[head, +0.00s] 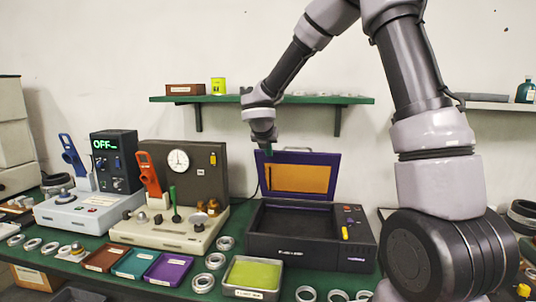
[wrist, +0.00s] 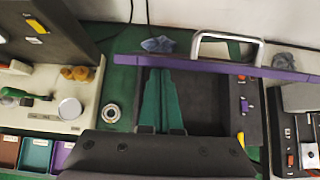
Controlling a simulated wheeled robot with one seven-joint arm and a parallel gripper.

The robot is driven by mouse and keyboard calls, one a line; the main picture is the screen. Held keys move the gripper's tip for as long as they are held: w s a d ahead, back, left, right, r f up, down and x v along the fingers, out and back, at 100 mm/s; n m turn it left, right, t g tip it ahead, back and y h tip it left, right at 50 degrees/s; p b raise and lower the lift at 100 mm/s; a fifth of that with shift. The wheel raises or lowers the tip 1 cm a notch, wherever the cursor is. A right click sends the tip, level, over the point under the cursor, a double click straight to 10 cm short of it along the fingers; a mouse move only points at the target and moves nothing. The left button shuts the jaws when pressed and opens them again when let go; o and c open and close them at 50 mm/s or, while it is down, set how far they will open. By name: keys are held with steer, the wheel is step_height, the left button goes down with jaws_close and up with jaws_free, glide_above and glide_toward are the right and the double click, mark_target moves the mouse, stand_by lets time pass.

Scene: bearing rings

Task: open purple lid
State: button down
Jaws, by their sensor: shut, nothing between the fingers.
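The purple lid (head: 330,163) stands raised, roughly upright, at the back of a black box (head: 300,240). Its inner side has an orange panel, and the box's dark inside is exposed. In the wrist view the lid (wrist: 290,75) shows nearly edge-on as a purple strip with a metal handle (wrist: 228,37) beyond it. My gripper (head: 268,151) is at the lid's upper left corner in the head view; whether it touches the lid I cannot tell. Its green fingers (wrist: 161,75) are together and empty, seen over the box's dark interior in the wrist view.
A beige device with a dial (head: 178,160) stands left of the box. Coloured trays (head: 167,268), a tray with a yellow-green inside (head: 253,275) and several metal rings lie in front. A green shelf (head: 225,99) hangs on the wall behind my gripper.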

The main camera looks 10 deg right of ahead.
steer(key=w+d+r, duration=0.2)
steer(key=w, duration=0.6)
steer(key=w+d+r, duration=0.3)
steer(key=w, duration=0.4)
steer(key=shift+w+r, duration=0.15)
steer(key=shift+w, duration=0.25)
